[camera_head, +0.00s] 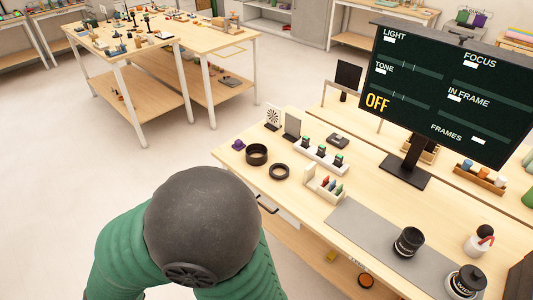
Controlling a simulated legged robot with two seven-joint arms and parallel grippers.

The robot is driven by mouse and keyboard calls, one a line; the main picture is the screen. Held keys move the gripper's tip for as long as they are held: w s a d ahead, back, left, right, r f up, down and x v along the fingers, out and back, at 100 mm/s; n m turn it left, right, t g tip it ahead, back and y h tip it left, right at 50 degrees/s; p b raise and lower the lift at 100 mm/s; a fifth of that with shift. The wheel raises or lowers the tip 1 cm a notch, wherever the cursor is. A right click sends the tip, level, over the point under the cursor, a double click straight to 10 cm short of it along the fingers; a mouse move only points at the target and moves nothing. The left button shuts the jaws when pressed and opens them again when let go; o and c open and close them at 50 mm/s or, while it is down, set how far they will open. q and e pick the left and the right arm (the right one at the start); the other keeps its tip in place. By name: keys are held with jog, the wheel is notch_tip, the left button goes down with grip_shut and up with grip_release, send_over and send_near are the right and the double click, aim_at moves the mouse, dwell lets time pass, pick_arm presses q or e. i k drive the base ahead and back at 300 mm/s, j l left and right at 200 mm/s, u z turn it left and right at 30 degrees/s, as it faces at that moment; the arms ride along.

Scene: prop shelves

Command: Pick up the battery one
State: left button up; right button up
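A white charger-like strip (318,160) lies on the near wooden workbench. Three small dark blocks with green tops stand in it, and they look like batteries: a left one (306,141), a middle one (321,151) and a right one (338,160). I cannot tell which of them is battery one, as no label is readable. A green arm section with a dark round joint, part of my own body, fills the lower middle. Neither of my grippers shows in the picture.
Left of the strip are two black rings (257,154). In front stands a white holder (324,184) with small coloured items. A monitor (440,90) reading OFF stands behind right. A grey mat (375,240) holds lens-like cylinders. A second table (185,45) is far left, with open floor between.

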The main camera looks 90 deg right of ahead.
aim_at(338, 159)
jog(key=z, duration=3.45)
jog(key=i+j+z, duration=0.1)
jog(key=z, duration=0.7)
jog(key=i+j+z, duration=0.1)
jog(key=z, duration=0.3)
jog(key=j+z, duration=0.2)
jog(key=z, duration=0.25)
